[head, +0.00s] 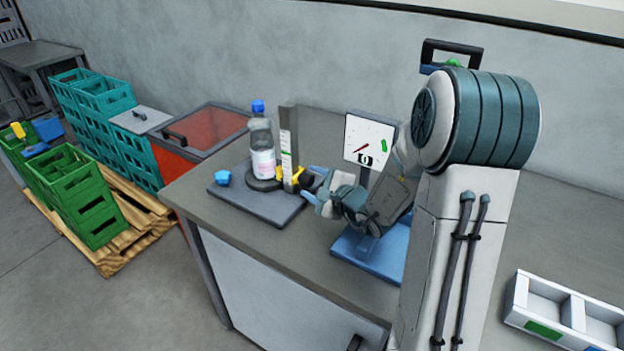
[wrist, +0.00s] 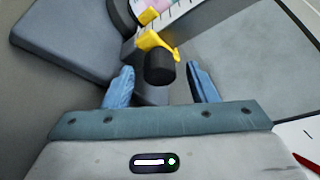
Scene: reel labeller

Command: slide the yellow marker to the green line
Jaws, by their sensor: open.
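The yellow marker (head: 296,177) sits low on an upright grey post (head: 290,120), beside a bottle. The post carries a white scale strip (head: 286,165), with a small green patch on it above the marker that I take for the green line. In the wrist view the marker shows as a yellow bracket (wrist: 157,43) with a black knob (wrist: 160,70) pointing at me. My gripper (head: 318,187) is at the marker's right side. In the wrist view my gripper (wrist: 161,76) is open, with the knob between its blue fingers and gaps visible on both sides.
A clear bottle (head: 262,148) with a blue cap stands on the dark base plate (head: 262,206), left of the post. A small blue piece (head: 222,177) lies there too. A dial panel (head: 368,137) stands behind my gripper. A white divided tray (head: 517,301) is at right.

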